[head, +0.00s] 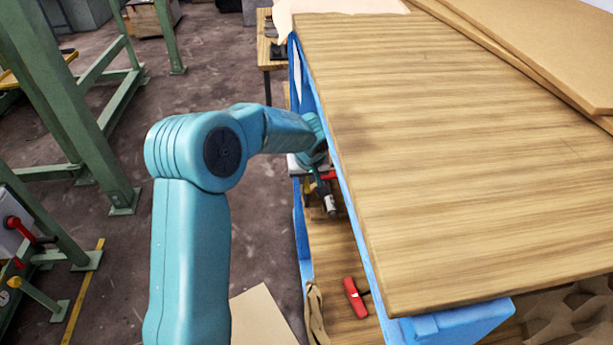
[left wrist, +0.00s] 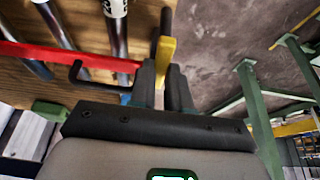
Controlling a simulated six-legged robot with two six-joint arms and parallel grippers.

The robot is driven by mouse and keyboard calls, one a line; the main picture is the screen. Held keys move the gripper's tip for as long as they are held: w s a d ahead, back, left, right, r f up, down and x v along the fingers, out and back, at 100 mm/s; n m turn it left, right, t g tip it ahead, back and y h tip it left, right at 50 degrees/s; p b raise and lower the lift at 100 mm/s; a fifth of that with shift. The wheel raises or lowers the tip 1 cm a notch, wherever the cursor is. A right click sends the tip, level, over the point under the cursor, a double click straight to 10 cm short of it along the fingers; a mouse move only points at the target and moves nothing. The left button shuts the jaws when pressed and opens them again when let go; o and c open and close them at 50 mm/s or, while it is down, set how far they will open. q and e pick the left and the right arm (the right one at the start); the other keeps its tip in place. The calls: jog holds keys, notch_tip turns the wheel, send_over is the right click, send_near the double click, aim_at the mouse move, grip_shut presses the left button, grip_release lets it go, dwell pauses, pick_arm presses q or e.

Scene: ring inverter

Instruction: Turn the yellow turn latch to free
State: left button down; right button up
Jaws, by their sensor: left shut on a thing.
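The yellow turn latch (left wrist: 166,49) shows in the left wrist view as a small yellow piece between my left gripper's dark fingers (left wrist: 164,84). My left gripper is shut on it. A dark bar (left wrist: 166,20) stands just beyond the latch. In the head view my left gripper (head: 320,176) reaches under the left edge of the wooden tabletop, and the latch cannot be made out there. A red bar (left wrist: 70,57) runs left of the fingers, with a black bent rod (left wrist: 100,66) near it. My right gripper is not in view.
Metal rods (left wrist: 116,30) stand close to the left of the fingers. The wooden tabletop (head: 450,150) overhangs a blue frame (head: 304,235). A red-handled tool (head: 354,297) lies on the lower shelf. Green posts (head: 85,110) stand left, with open floor (head: 110,250) between.

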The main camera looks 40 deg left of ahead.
pick_arm(q)
jog(key=shift+f+n+b, duration=0.2)
jog(key=shift+n+b, duration=0.1)
jog(key=shift+b, duration=0.35)
jog(key=n+g+b, duration=0.1)
jog(key=n+b, duration=0.2)
jog(key=b, duration=0.1)
jog(key=shift+f+y, duration=0.1)
jog(key=shift+y, duration=0.3)
jog(key=shift+s+n+g+b, duration=0.15)
jog(key=shift+n+g+b, duration=0.25)
jog(key=shift+n+b, duration=0.5)
jog(key=shift+r+n+g, duration=0.25)
jog(key=shift+n+g, duration=0.15)
jog(key=shift+n, duration=0.5)
jog(key=shift+s+n+g+b, duration=0.15)
jog(key=shift+n+g+b, duration=0.2)
jog(key=shift+n, duration=0.55)
jog(key=n+g, duration=0.1)
jog(key=n, duration=0.1)
jog(key=shift+s+r+n+p, duration=0.1)
jog(key=shift+r+n+p, duration=0.05)
jog(key=shift+n+p, duration=0.25)
jog(key=shift+s+n+g+h+p, duration=0.25)
jog(key=shift+n+g+p, duration=0.4)
jog(key=shift+n, duration=0.8)
jog(key=shift+n+g+h+p, duration=0.4)
jog(key=shift+n+p, duration=0.35)
jog(key=shift+n, duration=0.7)
